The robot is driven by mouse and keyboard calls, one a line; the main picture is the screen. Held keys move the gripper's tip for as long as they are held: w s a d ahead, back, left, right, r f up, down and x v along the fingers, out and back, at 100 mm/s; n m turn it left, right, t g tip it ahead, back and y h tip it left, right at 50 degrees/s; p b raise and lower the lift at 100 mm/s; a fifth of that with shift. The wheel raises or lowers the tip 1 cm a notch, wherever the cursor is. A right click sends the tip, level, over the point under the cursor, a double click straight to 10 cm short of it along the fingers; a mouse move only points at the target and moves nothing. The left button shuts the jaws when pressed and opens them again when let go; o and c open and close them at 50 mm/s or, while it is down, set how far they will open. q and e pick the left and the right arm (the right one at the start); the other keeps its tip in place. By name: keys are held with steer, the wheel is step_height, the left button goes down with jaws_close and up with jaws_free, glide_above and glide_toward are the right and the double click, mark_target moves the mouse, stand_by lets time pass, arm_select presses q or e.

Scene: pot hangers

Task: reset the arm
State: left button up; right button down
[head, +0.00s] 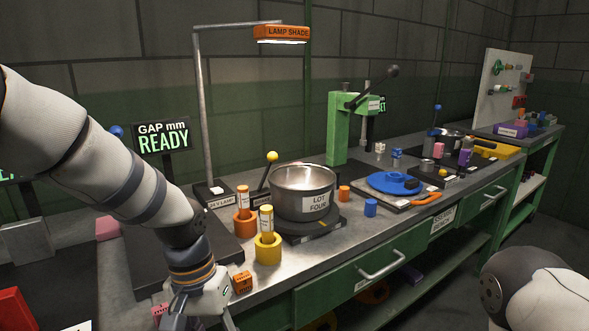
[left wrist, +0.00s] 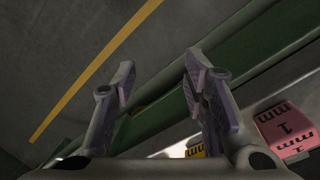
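My left arm (head: 125,185) reaches in from the left of the head view and bends down to the bench's front edge. My left gripper (left wrist: 160,75) is open in the left wrist view, its two fingers apart with nothing between them. Beneath it I see the green bench edge (left wrist: 165,100) and the floor. In the head view the gripper is at the bottom edge and its fingertips are partly cut off. Part of my right arm (head: 535,290) shows at the lower right; its gripper is out of view.
An orange block (head: 242,282) lies close to my left gripper. A pink block (left wrist: 285,130) marked 1 shows in the wrist view. Orange (head: 245,222) and yellow (head: 268,248) holders, a steel pot (head: 302,190) and a lamp post (head: 203,110) stand beyond. The aisle floor is clear.

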arm_select(q)
steer(key=s+a+f+n, duration=0.1)
steer(key=s+a+f, duration=0.1)
steer(key=s+f, duration=0.7)
steer(key=s+a+f, duration=0.2)
steer(key=s+f, duration=0.7)
steer(key=s, duration=0.1)
steer(key=s+a, duration=0.2)
steer(key=s, duration=0.5)
steer(key=s+a+f+n+y, duration=0.1)
steer(key=s+a, duration=0.2)
steer(key=s, duration=0.5)
steer(key=shift+s+a+f+g, duration=0.15)
steer(key=shift+a+f+g, duration=0.15)
steer(key=shift+g, duration=0.1)
